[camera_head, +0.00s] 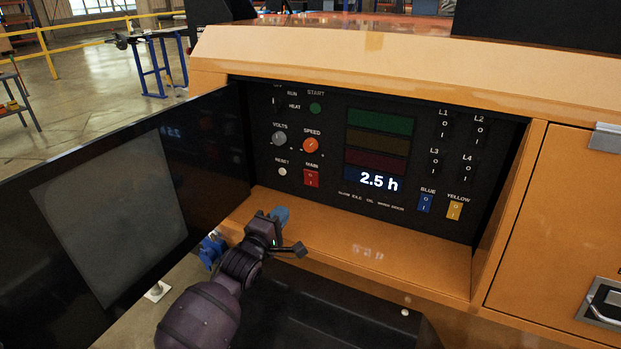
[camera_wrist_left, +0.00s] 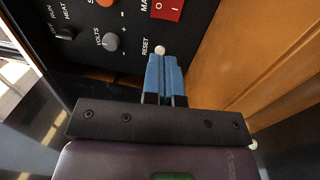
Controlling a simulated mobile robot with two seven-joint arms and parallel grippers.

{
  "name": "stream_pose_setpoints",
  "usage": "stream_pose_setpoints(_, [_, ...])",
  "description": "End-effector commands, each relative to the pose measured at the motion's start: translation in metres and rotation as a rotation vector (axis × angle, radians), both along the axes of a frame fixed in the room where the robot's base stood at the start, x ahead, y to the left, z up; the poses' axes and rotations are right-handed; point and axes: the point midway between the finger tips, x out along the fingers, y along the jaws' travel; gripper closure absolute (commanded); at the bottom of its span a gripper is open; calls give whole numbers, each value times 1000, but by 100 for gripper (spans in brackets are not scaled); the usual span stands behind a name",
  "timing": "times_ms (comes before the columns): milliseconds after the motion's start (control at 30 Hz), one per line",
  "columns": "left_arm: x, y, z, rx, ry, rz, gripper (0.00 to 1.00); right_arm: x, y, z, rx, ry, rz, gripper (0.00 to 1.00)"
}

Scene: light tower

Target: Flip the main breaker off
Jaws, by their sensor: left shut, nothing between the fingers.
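The main breaker (camera_head: 311,178) is a red rocker switch labelled MAIN, low on the left part of the black control panel (camera_head: 265,150). In the left wrist view the red breaker (camera_wrist_left: 167,8) is at the top edge, partly cut off. My left gripper (camera_head: 281,214) has blue fingers and is shut and empty. It is in front of the panel, below and left of the breaker. In the left wrist view its fingertips (camera_wrist_left: 164,57) lie just below the white reset button (camera_wrist_left: 159,50); I cannot tell whether they touch it. My right gripper is not in view.
The open black door (camera_head: 115,215) stands left of the panel recess. An orange ledge (camera_head: 400,252) runs below the panel. A volts knob (camera_head: 279,139), an orange speed knob (camera_head: 310,146), and blue (camera_head: 425,203) and yellow (camera_head: 454,210) switches are on the panel. The display reads 2.5 h.

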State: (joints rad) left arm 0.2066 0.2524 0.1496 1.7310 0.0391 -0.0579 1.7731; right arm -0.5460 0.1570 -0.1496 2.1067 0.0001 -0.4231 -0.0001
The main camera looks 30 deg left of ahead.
Motion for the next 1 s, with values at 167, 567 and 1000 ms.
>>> stream_pose_setpoints(167, [1,1,1,-8,-3,0,100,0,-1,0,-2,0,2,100])
stream_pose_setpoints(567, [18,1,1,-7,-1,-2,100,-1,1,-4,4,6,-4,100])
stream_pose_setpoints(1000, [87,5,8,-5,1,-1,100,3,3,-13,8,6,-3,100])
